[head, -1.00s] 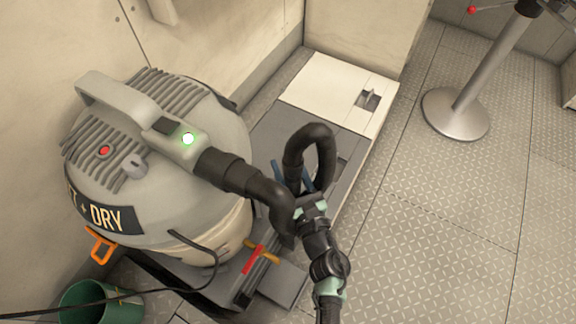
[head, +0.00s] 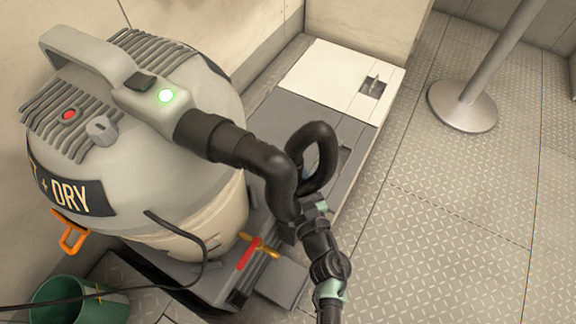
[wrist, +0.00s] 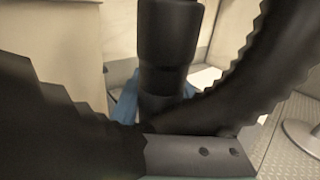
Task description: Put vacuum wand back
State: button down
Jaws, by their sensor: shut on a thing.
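The wet-and-dry vacuum (head: 130,150) stands at the left in the head view, with a lit green light on its handle housing. A thick black hose (head: 235,150) runs from it and loops up beside my gripper (head: 312,204). My gripper is shut on the vacuum wand, largely hidden by hose and arm in the head view. In the wrist view the wand (wrist: 168,50) is a dark upright tube beyond the grey finger, with ribbed black hose (wrist: 262,75) at the right. Blue prongs (wrist: 127,100) show behind the wand; whether they touch it I cannot tell.
A grey ledge with a white hatch panel (head: 335,80) lies behind the hose. A red-and-orange valve handle (head: 250,252) and a green bucket (head: 80,300) are low in front. A post with a round base (head: 463,107) stands right.

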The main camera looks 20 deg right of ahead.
jog(key=shift+f, duration=0.1)
dwell(0.3)
jog(key=shift+f+b, duration=1.1)
jog(key=shift+b, duration=0.3)
jog(key=shift+c, duration=2.2)
grip_release()
jog(key=shift+o, duration=0.9)
jog(key=shift+f, duration=0.15)
jog(key=s+p, duration=0.1)
jog(key=s, duration=1.2)
jog(key=shift+a+p, duration=0.3)
jog(key=shift+p, duration=0.05)
